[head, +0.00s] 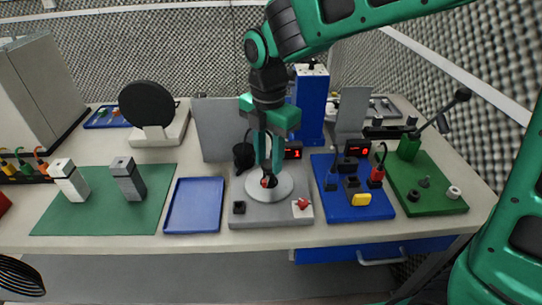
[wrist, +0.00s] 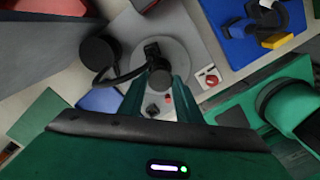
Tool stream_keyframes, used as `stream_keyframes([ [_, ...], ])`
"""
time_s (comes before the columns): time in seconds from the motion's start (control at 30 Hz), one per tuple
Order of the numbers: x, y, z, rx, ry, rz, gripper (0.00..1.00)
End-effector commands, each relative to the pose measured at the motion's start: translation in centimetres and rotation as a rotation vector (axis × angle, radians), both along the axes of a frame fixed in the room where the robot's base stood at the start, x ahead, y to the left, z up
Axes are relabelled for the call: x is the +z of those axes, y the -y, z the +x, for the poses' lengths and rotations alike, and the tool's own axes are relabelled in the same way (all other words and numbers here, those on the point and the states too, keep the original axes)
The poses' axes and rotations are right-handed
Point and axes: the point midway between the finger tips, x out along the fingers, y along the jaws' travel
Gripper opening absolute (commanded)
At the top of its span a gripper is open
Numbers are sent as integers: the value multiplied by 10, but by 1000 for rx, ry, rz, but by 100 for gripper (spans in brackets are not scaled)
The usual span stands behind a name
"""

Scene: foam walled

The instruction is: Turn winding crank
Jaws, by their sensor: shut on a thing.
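A grey station base (head: 237,217) stands at the middle of the table and carries a pale round disc (head: 256,191). My gripper (head: 268,181) points down over this disc, and its fingers are shut on a small dark knob, which I take to be the crank's handle. In the wrist view the fingertips (wrist: 159,82) stand on either side of the round grey-topped knob (wrist: 160,79). A black block (wrist: 152,51) sits beside the knob on the disc (wrist: 178,56). The fingers partly hide the crank, so its arm is not clear.
A black cylinder (head: 243,153) with a curved black cable stands behind left of the disc. A red switch (head: 302,204) is at the base's front right. A blue tray (head: 194,205) lies left; a blue board (head: 350,208) and green board (head: 440,195) lie right.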

Motion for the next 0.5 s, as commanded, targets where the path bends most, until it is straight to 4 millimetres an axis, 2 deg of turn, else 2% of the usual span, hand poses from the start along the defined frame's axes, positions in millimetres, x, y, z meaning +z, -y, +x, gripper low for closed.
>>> stream_keyframes([
  [0.5, 1, 1, 4, 250, 8, 2, 8],
])
